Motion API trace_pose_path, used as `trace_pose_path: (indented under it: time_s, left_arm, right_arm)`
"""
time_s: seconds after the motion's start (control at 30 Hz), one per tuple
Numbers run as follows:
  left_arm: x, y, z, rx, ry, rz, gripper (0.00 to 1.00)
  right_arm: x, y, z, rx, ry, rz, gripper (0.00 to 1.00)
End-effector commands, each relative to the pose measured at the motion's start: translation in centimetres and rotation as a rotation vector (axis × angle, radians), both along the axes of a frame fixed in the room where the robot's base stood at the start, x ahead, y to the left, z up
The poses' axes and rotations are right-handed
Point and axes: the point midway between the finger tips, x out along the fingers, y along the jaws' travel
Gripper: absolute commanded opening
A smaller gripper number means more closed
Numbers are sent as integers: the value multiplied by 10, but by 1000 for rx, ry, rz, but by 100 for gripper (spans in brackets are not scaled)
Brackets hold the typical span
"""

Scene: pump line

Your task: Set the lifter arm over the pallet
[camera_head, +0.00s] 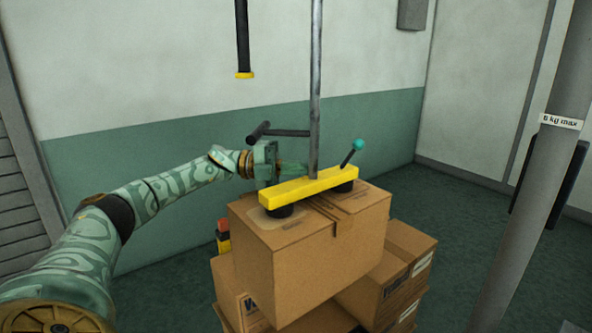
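The lifter shows as a grey vertical tube (315,85) that comes down to a yellow bar (308,186) with black suction cups (280,211). The cups rest on the top of a cardboard box (313,250). A dark handle (284,132) sticks out left of the tube, and a lever with a teal knob (358,145) rises at the bar's right end. My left gripper (290,168) is just behind the bar, below the dark handle and beside the tube. Its fingertips are partly hidden, so its grip is unclear. My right gripper is out of view. No pallet surface is visible.
More cardboard boxes (405,262) are stacked below and to the right. A black hanging tube with a yellow end (243,45) is at upper left. A thick grey post (535,170) with a "kg max" label stands at right. Open floor lies between boxes and post.

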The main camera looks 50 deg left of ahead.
Motion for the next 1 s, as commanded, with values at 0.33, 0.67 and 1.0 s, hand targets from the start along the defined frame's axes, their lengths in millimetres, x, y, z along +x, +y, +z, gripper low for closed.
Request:
trace_pose_path:
  time_s: [0.33,0.67,1.0]
  left_arm:
    - [-11,17,-1,-2,3,-3,0]
    - [-52,83,-5,-1,5,-2,0]
    - [-80,126,-5,1,4,-5,0]
  right_arm:
    - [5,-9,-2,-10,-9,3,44]
    - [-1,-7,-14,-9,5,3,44]
    - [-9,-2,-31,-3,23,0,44]
